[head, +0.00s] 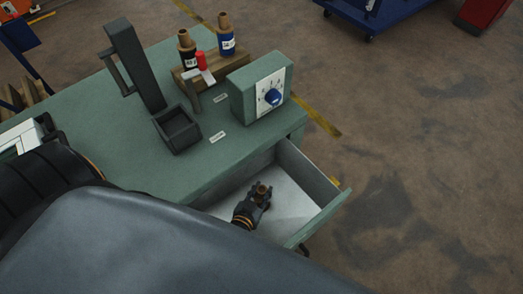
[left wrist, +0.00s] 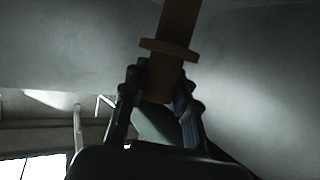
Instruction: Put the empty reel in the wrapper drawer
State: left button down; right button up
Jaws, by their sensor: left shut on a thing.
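The brown empty reel (head: 262,191) is held in my left gripper (head: 257,195), over the open drawer in the head view. In the left wrist view the fingers (left wrist: 162,95) are shut on the reel (left wrist: 177,35) near its flange, and the reel's top runs out of the picture. The drawer (head: 300,204) is pulled out from the green table, with a pale, bare floor. I cannot tell whether the reel touches the drawer floor. My right gripper is not in view.
The green table (head: 120,150) carries a control box (head: 262,88) with a blue knob, a dark open tray (head: 177,130), a dark upright stand (head: 135,65) and a wooden rack (head: 215,70) with two labelled reels. Open floor lies to the right of the drawer.

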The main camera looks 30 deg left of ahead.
pick_arm(q)
jog(key=shift+f, duration=0.1)
jog(key=c, duration=1.5)
grip_release()
jog(key=shift+f, duration=0.1)
jog(key=o, duration=0.5)
jog(key=shift+c, duration=0.2)
jog(key=shift+s+r, duration=0.15)
jog(key=shift+r, duration=0.15)
jog(key=p+v, duration=0.1)
jog(key=v, duration=1)
jog(key=shift+s+r, duration=0.15)
jog(key=shift+s, duration=0.15)
jog(key=shift+d, duration=0.1)
